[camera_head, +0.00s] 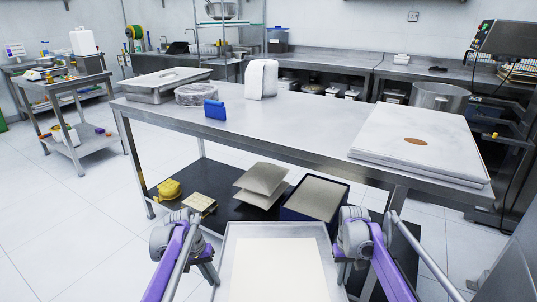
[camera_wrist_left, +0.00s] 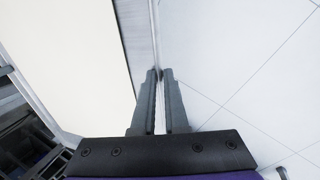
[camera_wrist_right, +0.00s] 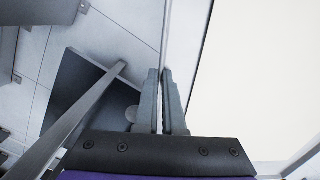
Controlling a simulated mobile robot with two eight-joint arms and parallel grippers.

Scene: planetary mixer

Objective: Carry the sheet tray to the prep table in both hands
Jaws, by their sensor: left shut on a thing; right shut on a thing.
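The sheet tray (camera_head: 231,243) is a shallow metal tray with a pale cream sheet (camera_head: 275,272) lying in it. It is in front of me at the bottom of the head view, between my two arms. My left gripper (camera_wrist_left: 160,76) is shut on the tray's rim on one side. My right gripper (camera_wrist_right: 166,76) is shut on the rim on the opposite side. The prep table (camera_head: 290,142) is a long steel table with a lower shelf, beyond the tray. In the head view my wrists hide the fingertips.
On the table stand a lidded steel pan (camera_head: 165,82), a round clear container (camera_head: 196,95), a blue object (camera_head: 214,109), a white upright object (camera_head: 262,79) and large white slabs (camera_head: 420,140). The table's middle is clear.

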